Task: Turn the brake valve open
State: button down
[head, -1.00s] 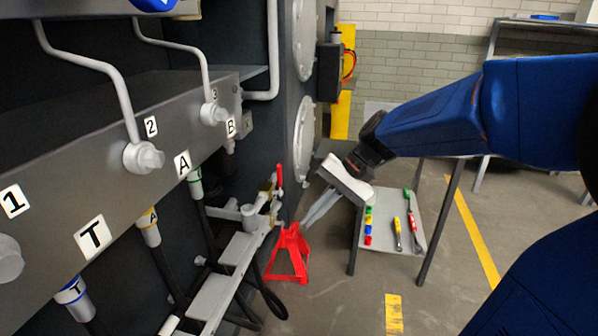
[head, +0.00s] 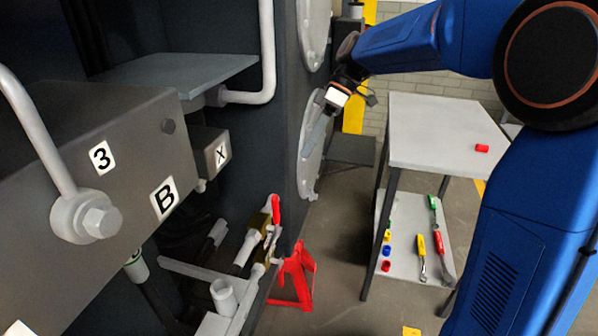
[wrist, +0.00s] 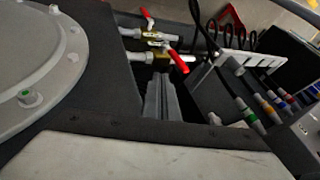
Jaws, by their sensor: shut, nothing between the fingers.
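A valve with a red lever handle (head: 275,211) and a brass body sits low on the chassis in the head view. The handle stands about upright there. In the wrist view two red-handled valves on pipes show: a nearer red handle (wrist: 178,61) and a farther red handle (wrist: 127,13). I cannot tell which one is the brake valve. My gripper (head: 309,150) is in the air above and right of the red handle in the head view, in front of a round cover. Its grey fingers (wrist: 161,85) are together, empty, and point toward the valves in the wrist view, apart from them.
The manifold block (head: 120,190) with pipes fills the left. The round cover (wrist: 35,60) is close left in the wrist view.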

send_near(277, 216)
jog(key=w+a+f, duration=0.1)
jog(key=w+f, duration=0.2)
jog(key=w, duration=0.2)
jog(key=s, duration=0.2)
jog(key=s+a, duration=0.1)
jog(key=s, duration=0.1)
jog(key=shift+a+f, duration=0.25)
